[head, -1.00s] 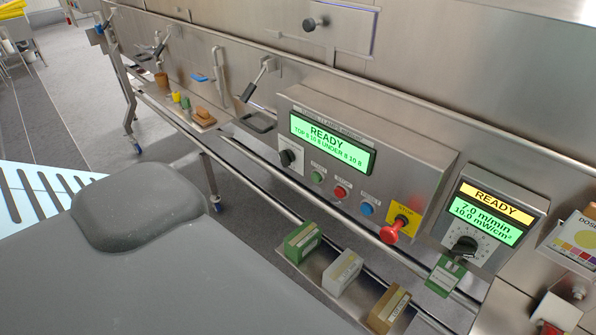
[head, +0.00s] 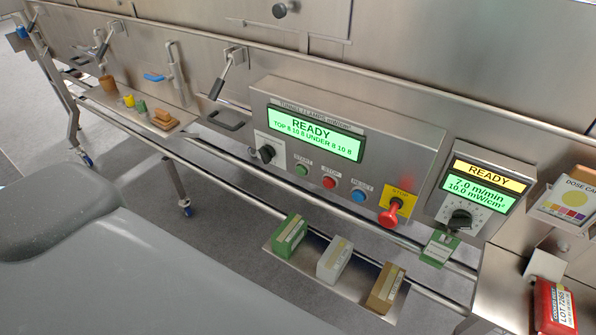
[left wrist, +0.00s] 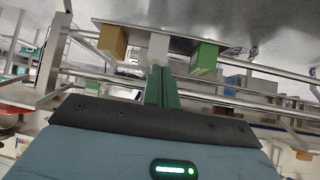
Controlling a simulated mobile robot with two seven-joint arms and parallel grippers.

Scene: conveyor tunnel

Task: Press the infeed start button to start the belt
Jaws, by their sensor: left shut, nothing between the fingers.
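A grey panel (head: 345,115) on the steel wall has a green-lit display reading READY. Below the display are a green button labelled START (head: 301,170), a red STOP button (head: 329,182) and a blue RESET button (head: 358,196). I cannot read the word infeed on any of them. A red mushroom stop (head: 394,211) on a yellow plate is at the panel's lower right. My left gripper (left wrist: 162,75) shows in the left wrist view, with its green fingers together and empty, in front of a shelf of boxes. The head view shows neither gripper.
A smaller panel (head: 475,195) with a dial and READY display stands to the right. Steel rails run below the panels. A low shelf (head: 280,262) holds green, white and brown boxes. A red box (head: 555,305) sits at the lower right.

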